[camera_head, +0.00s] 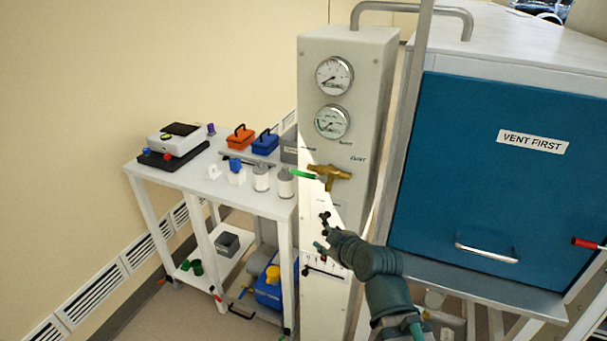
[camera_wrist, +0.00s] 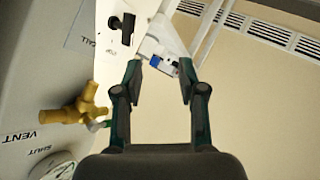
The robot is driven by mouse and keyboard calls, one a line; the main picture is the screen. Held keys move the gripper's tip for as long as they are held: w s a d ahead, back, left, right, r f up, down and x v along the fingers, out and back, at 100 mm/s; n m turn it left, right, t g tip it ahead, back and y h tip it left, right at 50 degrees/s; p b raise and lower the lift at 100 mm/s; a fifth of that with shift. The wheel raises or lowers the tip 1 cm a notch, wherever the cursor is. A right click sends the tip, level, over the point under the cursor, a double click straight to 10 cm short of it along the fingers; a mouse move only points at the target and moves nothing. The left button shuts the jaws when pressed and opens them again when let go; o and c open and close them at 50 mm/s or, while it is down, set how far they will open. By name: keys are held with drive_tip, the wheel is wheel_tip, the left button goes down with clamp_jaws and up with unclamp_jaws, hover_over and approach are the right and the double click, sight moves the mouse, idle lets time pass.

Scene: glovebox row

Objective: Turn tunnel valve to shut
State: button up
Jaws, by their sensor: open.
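The brass valve (camera_head: 328,178) sits on the front of the pale panel column (camera_head: 345,60), below two gauges. Its green lever (camera_head: 303,175) points left, about level. Small labels stand above it and to its right; the wrist view shows SHUT and VENT upside down. In the wrist view the brass valve (camera_wrist: 82,108) is left of my gripper (camera_wrist: 160,80), and its lever is mostly hidden by the left finger. My gripper (camera_head: 322,232) is open and empty. In the head view it is below the valve, apart from it.
A white cart (camera_head: 135,172) with jars and boxes stands left of the column. The blue VENT FIRST door (camera_head: 500,180) with a handle is at right. A black fitting (camera_wrist: 121,28) on the panel is ahead in the wrist view.

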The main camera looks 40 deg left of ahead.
sight(306, 176)
drive_tip(key=a+r+n+t+y, duration=0.35)
drive_tip(key=r+n, duration=0.55)
drive_tip(key=r, duration=0.4)
drive_tip(key=shift+g, duration=0.45)
drive_tip(key=p+x, duration=0.1)
drive_tip(key=x, duration=0.3)
drive_tip(key=p+x, duration=0.2)
drive_tip(key=x, duration=0.3)
drive_tip(key=shift+w+d+r, duration=0.2)
drive_tip(key=shift+w+r, duration=0.05)
drive_tip(key=shift+w, duration=0.1)
drive_tip(key=shift+w+a+f+p, duration=0.2)
drive_tip(key=shift+w+a+p, duration=0.15)
drive_tip(key=shift+a, duration=0.25)
clamp_jaws()
